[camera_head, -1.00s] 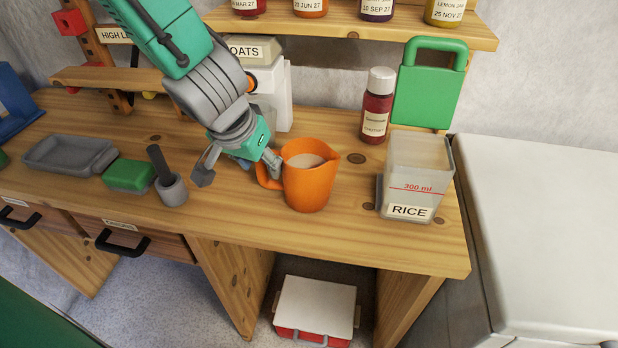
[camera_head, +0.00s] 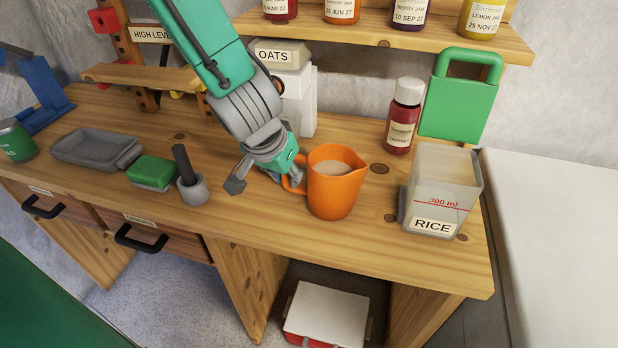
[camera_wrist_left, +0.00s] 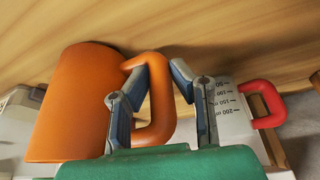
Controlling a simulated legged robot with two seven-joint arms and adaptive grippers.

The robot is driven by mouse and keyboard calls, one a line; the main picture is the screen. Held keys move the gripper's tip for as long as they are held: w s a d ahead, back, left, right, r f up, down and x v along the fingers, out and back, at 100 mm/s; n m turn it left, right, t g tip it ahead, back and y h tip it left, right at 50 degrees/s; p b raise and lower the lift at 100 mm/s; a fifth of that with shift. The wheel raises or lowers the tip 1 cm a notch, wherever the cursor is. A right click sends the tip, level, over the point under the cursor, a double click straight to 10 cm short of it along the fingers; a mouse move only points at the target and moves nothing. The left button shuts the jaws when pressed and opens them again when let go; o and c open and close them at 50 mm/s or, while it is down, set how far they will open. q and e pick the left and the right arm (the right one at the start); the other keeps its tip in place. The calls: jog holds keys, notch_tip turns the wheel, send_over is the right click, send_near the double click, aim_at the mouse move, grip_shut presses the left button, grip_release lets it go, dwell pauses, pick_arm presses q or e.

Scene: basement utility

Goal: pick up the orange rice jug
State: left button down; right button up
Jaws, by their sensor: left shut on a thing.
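The orange rice jug (camera_head: 334,188) stands upright on the wooden worktop, with pale contents showing at its top. Its handle is on the left and its spout points right. My left gripper (camera_head: 270,180) is at the handle side of the jug. In the left wrist view the jug's orange body (camera_wrist_left: 72,105) is on the left, and my gripper's fingers (camera_wrist_left: 150,85) are on both sides of the handle loop, shut on it. In the head view part of the handle is hidden by the gripper. My right gripper is not in view.
A clear container marked RICE (camera_head: 440,190) stands right of the jug. A grey mortar with pestle (camera_head: 192,188), green sponge (camera_head: 152,173) and grey tray (camera_head: 95,148) lie left. A jar shelf (camera_head: 400,33) overhangs the back.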

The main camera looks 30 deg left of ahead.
pick_arm(q)
notch_tip(320, 180, up, 10)
jog(key=p, duration=0.5)
jog(key=shift+f, duration=0.2)
jog(key=shift+d+r+p, duration=0.2)
jog(key=shift+r+p, duration=0.05)
jog(key=shift+p, duration=0.05)
jog(key=shift+a+f, duration=0.15)
jog(key=shift+a, duration=0.5)
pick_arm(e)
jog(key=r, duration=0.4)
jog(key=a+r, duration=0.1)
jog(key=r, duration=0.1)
